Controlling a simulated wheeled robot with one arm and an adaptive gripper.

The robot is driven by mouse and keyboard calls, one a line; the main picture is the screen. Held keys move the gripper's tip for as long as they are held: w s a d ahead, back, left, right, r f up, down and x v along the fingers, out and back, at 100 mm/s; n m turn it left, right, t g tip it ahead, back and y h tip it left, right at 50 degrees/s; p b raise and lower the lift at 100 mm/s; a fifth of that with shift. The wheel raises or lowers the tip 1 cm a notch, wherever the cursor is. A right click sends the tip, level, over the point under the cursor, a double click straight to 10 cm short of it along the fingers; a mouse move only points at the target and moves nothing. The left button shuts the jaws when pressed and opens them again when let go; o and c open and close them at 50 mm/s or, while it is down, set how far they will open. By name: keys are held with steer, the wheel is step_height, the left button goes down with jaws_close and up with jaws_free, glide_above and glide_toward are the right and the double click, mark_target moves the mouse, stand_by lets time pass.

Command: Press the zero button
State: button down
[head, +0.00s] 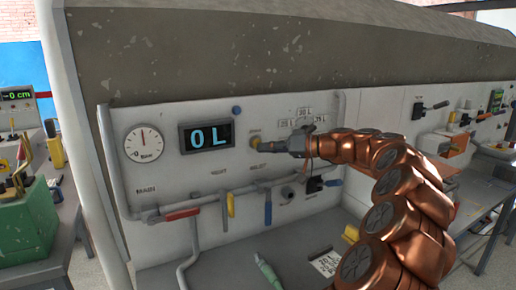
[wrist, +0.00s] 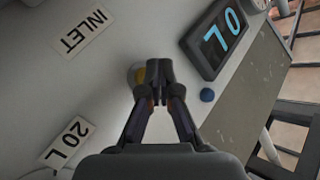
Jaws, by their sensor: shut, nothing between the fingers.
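In the wrist view the button (wrist: 136,74) shows partly behind my fingertips. My gripper (head: 263,149) is shut and empty, its tips right at the button's lower edge in the head view. I cannot tell whether they touch it. The display also shows in the wrist view (wrist: 220,38), rotated.
A blue knob (head: 236,110) sits above the display's right end. A round gauge (head: 145,143) is at left. Pipes with a red lever (head: 182,214), a yellow lever (head: 230,205) and a blue lever (head: 268,212) run below. Labels INLET (wrist: 82,32) and 20 L (wrist: 66,142) show.

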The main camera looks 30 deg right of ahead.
steer(key=shift+s, duration=0.2)
steer(key=shift+s+a+b, duration=0.15)
steer(key=shift+s+b, duration=0.7)
steer(key=shift+s, duration=0.4)
steer(key=shift+s+a+b, duration=0.1)
steer(key=shift+s+b, duration=0.75)
steer(key=shift+s, duration=0.4)
